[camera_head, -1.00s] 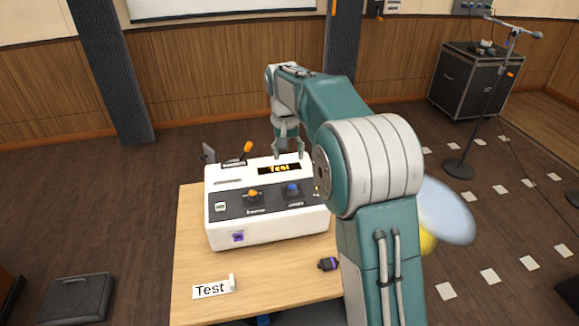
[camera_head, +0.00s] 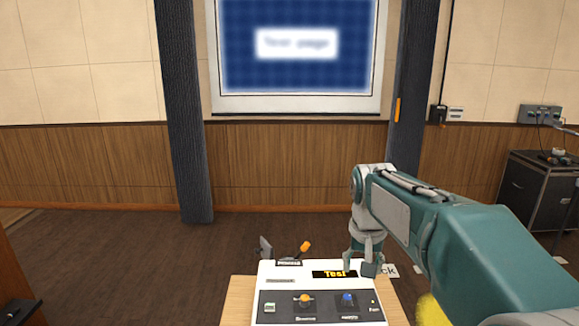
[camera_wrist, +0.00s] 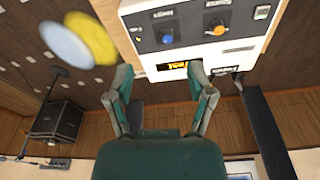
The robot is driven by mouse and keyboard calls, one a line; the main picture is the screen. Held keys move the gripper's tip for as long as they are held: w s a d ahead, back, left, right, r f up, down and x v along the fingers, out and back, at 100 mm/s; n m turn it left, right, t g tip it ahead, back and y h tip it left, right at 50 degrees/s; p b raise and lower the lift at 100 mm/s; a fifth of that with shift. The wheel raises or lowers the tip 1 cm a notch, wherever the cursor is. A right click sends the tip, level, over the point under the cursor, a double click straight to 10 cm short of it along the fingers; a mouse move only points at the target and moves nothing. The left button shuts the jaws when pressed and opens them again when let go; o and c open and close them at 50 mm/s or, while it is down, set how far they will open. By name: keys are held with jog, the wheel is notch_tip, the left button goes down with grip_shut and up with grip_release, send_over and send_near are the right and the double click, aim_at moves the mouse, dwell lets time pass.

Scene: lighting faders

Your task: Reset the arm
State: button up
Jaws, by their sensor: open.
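My gripper (camera_head: 361,268) is open and empty, pointing down above the back right part of the white control box. In the wrist view its two fingers (camera_wrist: 160,90) are spread apart, with the box beyond them. The white control box (camera_head: 280,273) stands on a wooden table and has a dark front panel with an orange knob (camera_head: 304,299) and a blue knob (camera_head: 347,300). A display on it reads "Test". An orange-tipped lever (camera_head: 305,247) rises at its back. Both knobs also show in the wrist view.
The wooden table (camera_head: 239,300) shows only at its edges. A screen (camera_head: 297,45) with a blurred test page hangs on the back wall between dark pillars (camera_head: 183,110). A black case (camera_head: 538,190) stands at the right. A yellow disc (camera_wrist: 90,38) and a pale blue disc (camera_wrist: 66,45) show beside the box.

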jog(key=s+f+n+t, duration=0.1)
jog(key=s+t, duration=0.1)
jog(key=s, duration=0.9)
jog(key=s+f+n+t, duration=0.1)
jog(key=s+f+t, duration=0.1)
jog(key=s, duration=1)
jog(key=shift+s+d, duration=0.2)
jog(key=shift+s, duration=0.05)
